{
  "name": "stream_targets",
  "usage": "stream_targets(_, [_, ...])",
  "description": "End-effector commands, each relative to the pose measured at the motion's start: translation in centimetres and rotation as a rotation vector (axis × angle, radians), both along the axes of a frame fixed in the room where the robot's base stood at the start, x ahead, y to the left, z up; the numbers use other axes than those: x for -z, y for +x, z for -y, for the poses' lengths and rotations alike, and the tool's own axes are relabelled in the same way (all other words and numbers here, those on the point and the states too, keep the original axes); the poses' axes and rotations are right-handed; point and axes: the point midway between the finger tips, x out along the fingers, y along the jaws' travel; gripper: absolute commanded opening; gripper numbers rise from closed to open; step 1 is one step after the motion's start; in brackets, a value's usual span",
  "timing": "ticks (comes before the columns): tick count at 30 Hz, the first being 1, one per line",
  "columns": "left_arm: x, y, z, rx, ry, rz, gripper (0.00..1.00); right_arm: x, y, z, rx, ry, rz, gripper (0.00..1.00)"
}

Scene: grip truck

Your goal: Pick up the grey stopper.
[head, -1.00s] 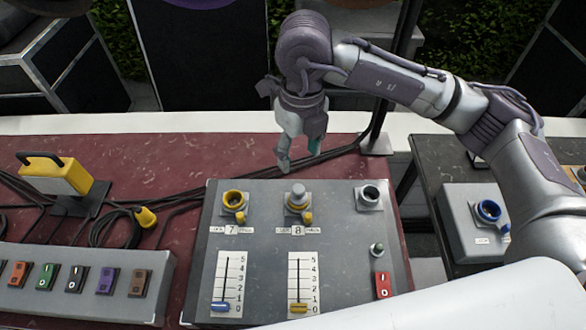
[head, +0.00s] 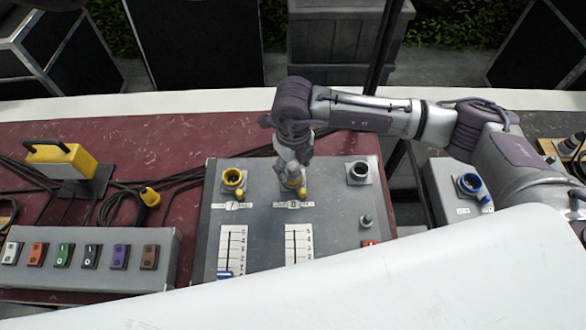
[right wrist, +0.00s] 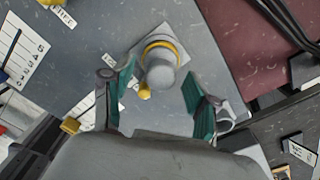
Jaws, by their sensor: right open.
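The grey stopper (right wrist: 161,72) is a rounded grey plug seated in a yellow-ringed socket on the grey control panel (head: 336,215). In the right wrist view it lies between the two teal-padded fingers of my right gripper (right wrist: 158,80), with a gap visible on both sides. In the head view my right gripper (head: 291,170) points down over the socket marked 8 and hides most of the stopper. The gripper is open. My left gripper is not in view.
An empty yellow socket (head: 233,177) stands left of the stopper, and a dark-holed socket (head: 360,170) to its right. A small grey-green knob (head: 366,221) is in front. A switch box (head: 90,262) and yellow lamp (head: 62,165) are at left.

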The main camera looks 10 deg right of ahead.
Motion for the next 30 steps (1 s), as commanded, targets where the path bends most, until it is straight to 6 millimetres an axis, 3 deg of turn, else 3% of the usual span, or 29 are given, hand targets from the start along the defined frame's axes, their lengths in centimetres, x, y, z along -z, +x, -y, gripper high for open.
stream_targets(9, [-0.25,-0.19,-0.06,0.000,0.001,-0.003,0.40,0.98,-0.02,0.00,-0.002,0.000,0.001,0.59])
stream_targets(20, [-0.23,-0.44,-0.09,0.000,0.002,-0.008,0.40,0.93,-0.02,0.01,-0.001,0.000,0.000,0.01])
stream_targets(30, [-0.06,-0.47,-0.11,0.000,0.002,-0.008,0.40,0.75,0.02,0.00,-0.001,0.000,0.001,0.00])
